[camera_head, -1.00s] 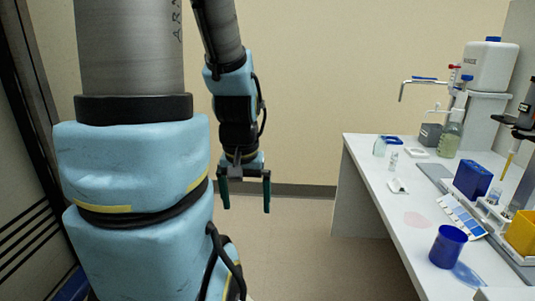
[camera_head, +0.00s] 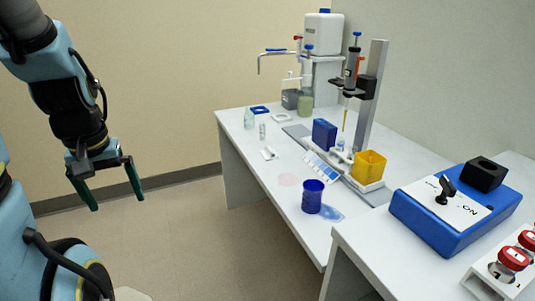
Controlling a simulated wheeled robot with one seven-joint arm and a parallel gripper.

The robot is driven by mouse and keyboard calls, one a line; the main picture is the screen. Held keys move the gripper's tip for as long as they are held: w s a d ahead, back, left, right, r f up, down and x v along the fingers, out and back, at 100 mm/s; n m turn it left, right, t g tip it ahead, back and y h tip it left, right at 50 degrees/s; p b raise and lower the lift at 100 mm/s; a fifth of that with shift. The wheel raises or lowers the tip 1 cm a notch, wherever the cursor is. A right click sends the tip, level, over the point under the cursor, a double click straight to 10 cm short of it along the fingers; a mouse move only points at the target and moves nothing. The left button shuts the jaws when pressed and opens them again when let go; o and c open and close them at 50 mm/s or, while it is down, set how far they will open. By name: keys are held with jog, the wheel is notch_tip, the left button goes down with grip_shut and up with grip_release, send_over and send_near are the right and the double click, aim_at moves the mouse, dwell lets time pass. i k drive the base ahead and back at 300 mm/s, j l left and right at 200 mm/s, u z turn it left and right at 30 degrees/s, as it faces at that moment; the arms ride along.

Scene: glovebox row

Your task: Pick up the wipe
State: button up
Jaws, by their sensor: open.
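My gripper (camera_head: 117,203) hangs at the left of the head view, pointing down over the floor. Its two green fingers are apart with nothing between them. It is well clear of the white bench (camera_head: 240,140), to the left of it. I cannot tell for certain which thing is the wipe. A flat, light-blue, crumpled-looking patch (camera_head: 331,213) lies beside the blue cup (camera_head: 312,196) on the bench, partly hidden by it. A faint pink flat patch (camera_head: 289,180) lies behind the cup, to its left.
A colour-strip card (camera_head: 320,166), a blue box (camera_head: 324,134), a yellow container (camera_head: 369,166) and a pipette stand (camera_head: 375,92) stand behind the cup. Small bottles (camera_head: 249,118) stand farther back. A blue switch box (camera_head: 450,212) sits on the front-right surface. The floor left of the bench is clear.

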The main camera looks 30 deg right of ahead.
aim_at(269, 153)
jog(key=z, duration=1.15)
jog(key=i+u, duration=0.45)
jog(key=i, duration=0.45)
